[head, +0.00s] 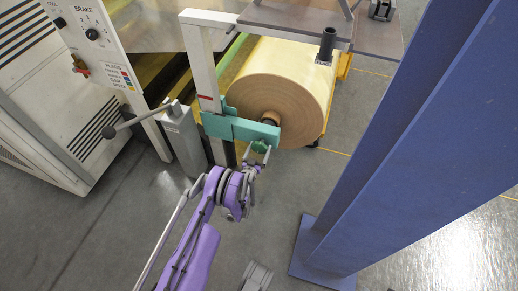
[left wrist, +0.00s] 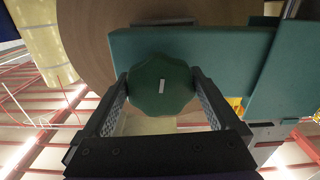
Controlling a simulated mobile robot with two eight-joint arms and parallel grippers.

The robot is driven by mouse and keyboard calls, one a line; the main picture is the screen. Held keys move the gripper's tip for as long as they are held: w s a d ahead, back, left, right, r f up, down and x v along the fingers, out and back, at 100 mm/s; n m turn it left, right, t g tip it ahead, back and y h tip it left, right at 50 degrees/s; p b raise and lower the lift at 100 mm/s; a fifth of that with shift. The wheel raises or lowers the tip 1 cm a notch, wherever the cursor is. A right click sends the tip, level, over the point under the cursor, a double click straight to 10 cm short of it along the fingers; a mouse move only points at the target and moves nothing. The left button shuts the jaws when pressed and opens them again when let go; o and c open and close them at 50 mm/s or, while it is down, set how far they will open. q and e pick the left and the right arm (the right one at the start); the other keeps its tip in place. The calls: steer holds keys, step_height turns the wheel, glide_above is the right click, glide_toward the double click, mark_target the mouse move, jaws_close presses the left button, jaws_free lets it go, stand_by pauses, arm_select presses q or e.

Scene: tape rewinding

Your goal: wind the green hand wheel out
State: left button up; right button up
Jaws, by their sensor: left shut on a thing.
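The green hand wheel (left wrist: 160,88) is a dark green scalloped knob with a pale mark on its face. In the left wrist view it sits between the two fingers of my left gripper (left wrist: 162,95), which is shut on it. In the head view the hand wheel (head: 259,147) is small and partly hidden by my left gripper (head: 256,155). It is just below the green bracket arm (head: 240,129), which lies across the end of the large tan roll (head: 275,95).
A blue column (head: 400,140) fills the right side. A machine cabinet with a brake dial (head: 93,34) stands at left, with a ball-ended lever (head: 135,122) beside a grey post (head: 184,141). A grey upright (head: 201,75) carries the bracket. Floor in front is mostly clear.

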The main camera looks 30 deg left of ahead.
arm_select(q)
steer(key=n, duration=0.7)
steer(key=shift+w+d+r+p, duration=0.1)
steer(key=shift+d+r+p, duration=0.05)
steer(key=shift+p, duration=0.2)
steer(key=n, duration=0.4)
steer(key=shift+r+n+p, duration=0.1)
steer(key=shift+n+p, duration=0.2)
steer(key=shift+n, duration=1.6)
steer(key=o, duration=1)
steer(key=shift+d, duration=0.1)
